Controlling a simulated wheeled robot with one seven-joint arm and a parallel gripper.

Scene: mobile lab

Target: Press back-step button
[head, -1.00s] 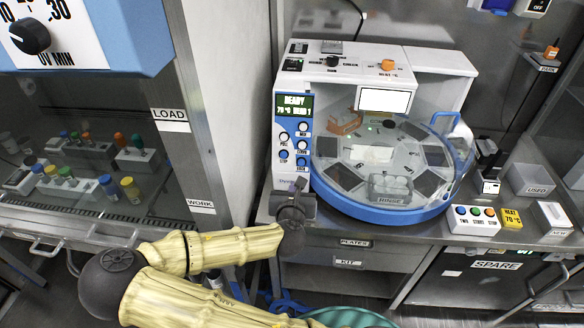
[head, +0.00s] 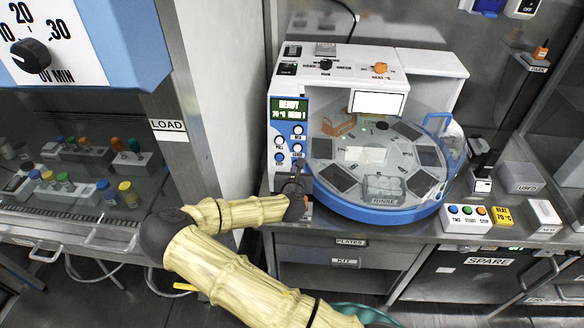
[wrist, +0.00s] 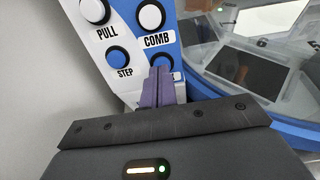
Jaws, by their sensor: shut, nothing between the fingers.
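The blue-and-white control panel (head: 289,132) is on the front left of the white machine. In the wrist view the PULL button (wrist: 95,10), COMB button (wrist: 151,17) and blue STEP button (wrist: 118,57) are visible. In the head view my gripper (head: 298,174) is at the panel's lower edge. I cannot tell whether the tips touch the button.
The round blue-rimmed carousel (head: 372,212) under a clear cover is just right of my gripper. A box with TWO, START and STOP buttons (head: 466,218) is on the steel counter at right. A hood with racks of vials (head: 85,190) is at left.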

